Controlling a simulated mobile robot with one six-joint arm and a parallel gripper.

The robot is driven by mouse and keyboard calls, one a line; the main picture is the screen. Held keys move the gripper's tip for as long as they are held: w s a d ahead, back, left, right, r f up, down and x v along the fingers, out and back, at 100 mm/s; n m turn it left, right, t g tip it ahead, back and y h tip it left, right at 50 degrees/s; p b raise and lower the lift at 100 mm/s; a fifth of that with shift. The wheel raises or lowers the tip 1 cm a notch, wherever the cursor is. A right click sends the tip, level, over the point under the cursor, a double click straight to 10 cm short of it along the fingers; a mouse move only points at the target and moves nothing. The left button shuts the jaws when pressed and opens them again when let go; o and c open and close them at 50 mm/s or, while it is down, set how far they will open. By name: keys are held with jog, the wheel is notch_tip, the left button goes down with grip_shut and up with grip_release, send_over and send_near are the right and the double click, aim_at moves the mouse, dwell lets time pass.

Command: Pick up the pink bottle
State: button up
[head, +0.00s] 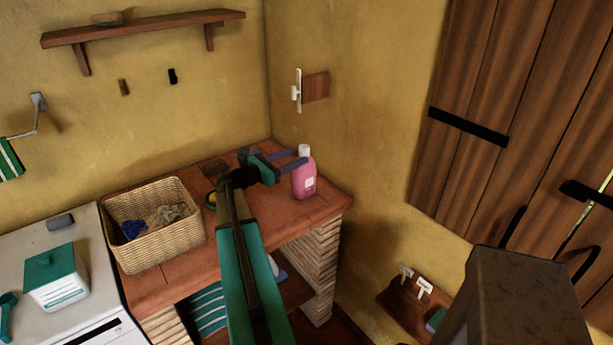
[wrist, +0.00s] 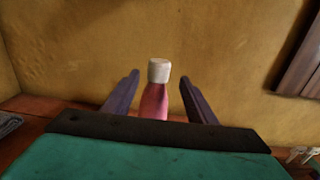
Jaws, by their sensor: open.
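The pink bottle (head: 304,180) with a white cap stands upright on the brick counter (head: 175,277), near the wall corner. My gripper (head: 300,158) is open and reaches in from the left at the height of the bottle's upper part. In the wrist view the pink bottle (wrist: 155,100) shows between the two purple fingers of my gripper (wrist: 159,78), with a gap on each side. Its lower part is hidden there behind the gripper's body.
A wicker basket (head: 155,250) with cloths stands left on the counter. Small dark objects (head: 216,168) lie behind my arm. A white appliance (head: 85,290) with a teal box (head: 55,277) is at the far left. Yellow walls close off the back and right.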

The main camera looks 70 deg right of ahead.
aim_at(300, 154)
dwell(0.3)
jog(key=shift+p+x, duration=0.6)
jog(key=shift+x, duration=0.25)
jog(key=shift+p+x, duration=0.7)
jog(key=shift+x, duration=1.05)
grip_shut()
